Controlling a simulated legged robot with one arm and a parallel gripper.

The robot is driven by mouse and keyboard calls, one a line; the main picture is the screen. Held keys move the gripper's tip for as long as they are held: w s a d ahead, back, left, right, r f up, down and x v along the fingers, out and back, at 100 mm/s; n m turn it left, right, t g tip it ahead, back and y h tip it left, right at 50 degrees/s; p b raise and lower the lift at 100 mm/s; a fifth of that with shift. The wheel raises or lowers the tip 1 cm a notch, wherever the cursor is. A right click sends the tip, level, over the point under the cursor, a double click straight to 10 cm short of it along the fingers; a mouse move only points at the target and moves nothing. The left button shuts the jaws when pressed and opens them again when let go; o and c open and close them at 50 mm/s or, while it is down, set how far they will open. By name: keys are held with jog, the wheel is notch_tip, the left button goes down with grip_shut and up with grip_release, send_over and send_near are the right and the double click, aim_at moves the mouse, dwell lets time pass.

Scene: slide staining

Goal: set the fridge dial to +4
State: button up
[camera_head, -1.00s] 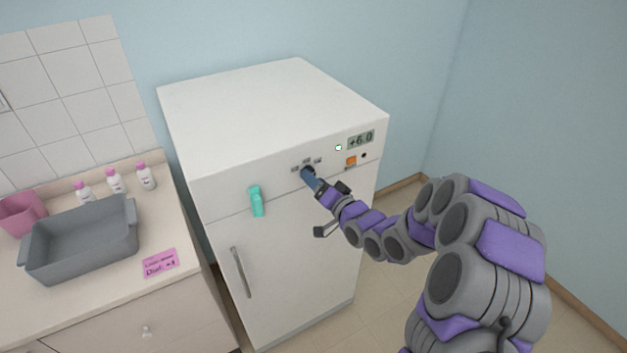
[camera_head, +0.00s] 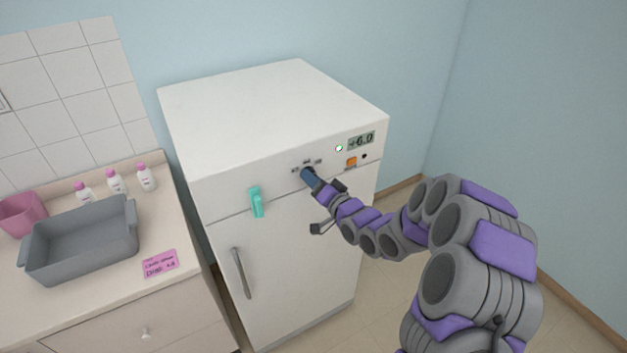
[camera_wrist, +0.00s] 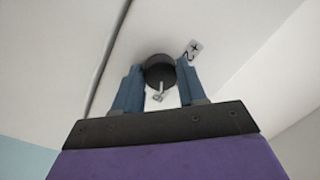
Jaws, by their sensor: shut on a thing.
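The white fridge (camera_head: 285,262) stands against the blue wall. Its black dial (camera_wrist: 160,71) sits between the two blue fingers of my gripper (camera_wrist: 158,88) in the wrist view, with a light pointer mark on its face. In the head view my gripper (camera_head: 309,178) is shut on the dial, at the middle of the fridge's upper panel, and mostly hides it. The display (camera_head: 361,141) at the panel's right reads +6.0.
A green light (camera_head: 338,148), an orange switch (camera_head: 351,162) and a teal clip (camera_head: 256,202) are on the fridge front. The counter at left holds a grey basin (camera_head: 80,243), a pink container (camera_head: 22,213), several bottles (camera_head: 116,181) and a pink note (camera_head: 160,263) reading "Dial: +4".

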jog(key=shift+c, duration=0.8)
jog(key=n+b, duration=0.1)
jog(key=n, duration=0.4)
jog(key=n+h+b, duration=0.1)
jog(key=n+b, duration=0.1)
jog(key=n, duration=0.4)
jog(key=shift+w+d+r, duration=0.1)
jog(key=shift+d, duration=0.05)
jog(key=o, duration=1.1)
jog(key=shift+c, duration=0.2)
